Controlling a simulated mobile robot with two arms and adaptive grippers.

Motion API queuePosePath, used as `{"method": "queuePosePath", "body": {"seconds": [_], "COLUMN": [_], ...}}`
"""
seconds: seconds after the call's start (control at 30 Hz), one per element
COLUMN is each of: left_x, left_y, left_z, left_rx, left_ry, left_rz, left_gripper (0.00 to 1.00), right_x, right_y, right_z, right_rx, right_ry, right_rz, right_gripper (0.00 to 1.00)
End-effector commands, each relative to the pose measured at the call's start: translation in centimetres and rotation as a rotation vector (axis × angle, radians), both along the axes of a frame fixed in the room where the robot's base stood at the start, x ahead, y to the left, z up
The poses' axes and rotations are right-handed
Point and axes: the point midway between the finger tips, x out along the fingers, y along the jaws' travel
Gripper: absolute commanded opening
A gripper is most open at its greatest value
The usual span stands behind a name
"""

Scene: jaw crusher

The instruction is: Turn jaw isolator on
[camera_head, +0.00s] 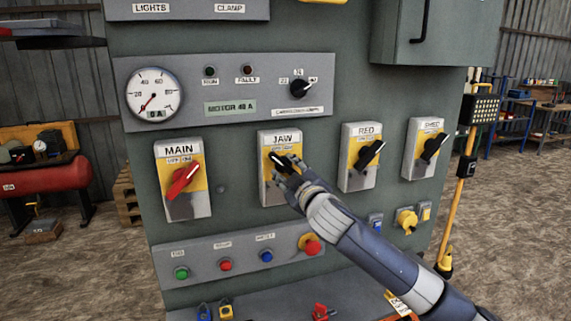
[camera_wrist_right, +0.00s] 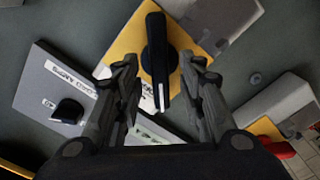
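The jaw isolator (camera_head: 270,189) is a grey box with a yellow plate under the JAW label, in the middle of the cabinet front. Its black handle (camera_head: 280,160) is partly hidden by my fingers in the head view. In the right wrist view the handle (camera_wrist_right: 158,50) stands in line with the picture's upright, over the yellow plate (camera_wrist_right: 124,44). My right gripper (camera_wrist_right: 160,70) is open, with one finger on each side of the handle and narrow gaps visible. In the head view the right gripper (camera_head: 286,172) is at the isolator. My left gripper is not in view.
The MAIN isolator (camera_head: 184,183) with a red handle is to the left. The RED (camera_head: 361,160) and FEED (camera_head: 425,148) isolators are to the right. A button panel (camera_head: 243,258) juts out below, and a gauge panel (camera_head: 200,107) is above.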

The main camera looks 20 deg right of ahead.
Motion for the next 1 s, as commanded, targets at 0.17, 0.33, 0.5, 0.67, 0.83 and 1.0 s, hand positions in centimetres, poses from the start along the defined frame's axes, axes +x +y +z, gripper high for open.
{"method": "queuePosePath", "body": {"seconds": [0.17, 0.33, 0.5, 0.67, 0.83, 1.0], "left_x": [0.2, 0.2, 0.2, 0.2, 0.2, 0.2], "left_y": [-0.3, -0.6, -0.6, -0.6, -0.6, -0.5], "left_z": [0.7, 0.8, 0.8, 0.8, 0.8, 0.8], "left_rx": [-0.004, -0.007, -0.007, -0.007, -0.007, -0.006], "left_ry": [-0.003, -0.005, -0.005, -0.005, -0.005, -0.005], "left_rz": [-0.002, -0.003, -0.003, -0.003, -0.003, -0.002], "left_gripper": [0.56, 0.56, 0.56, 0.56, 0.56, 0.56], "right_x": [2.0, 2.7, 2.8, 2.8, 2.8, 2.8], "right_y": [0.1, 0.1, 0.1, 0.1, 0.1, 0.1], "right_z": [0.1, 0.0, 0.0, 0.0, -0.1, -0.1], "right_rx": [0.001, -0.001, -0.001, 0.0, 0.0, 0.001], "right_ry": [-0.001, 0.0, -0.001, 0.0, 0.0, 0.0], "right_rz": [-0.001, 0.0, 0.001, 0.0, 0.0, 0.0], "right_gripper": [0.37, 0.37, 0.37, 0.3, 0.0, 0.0]}}
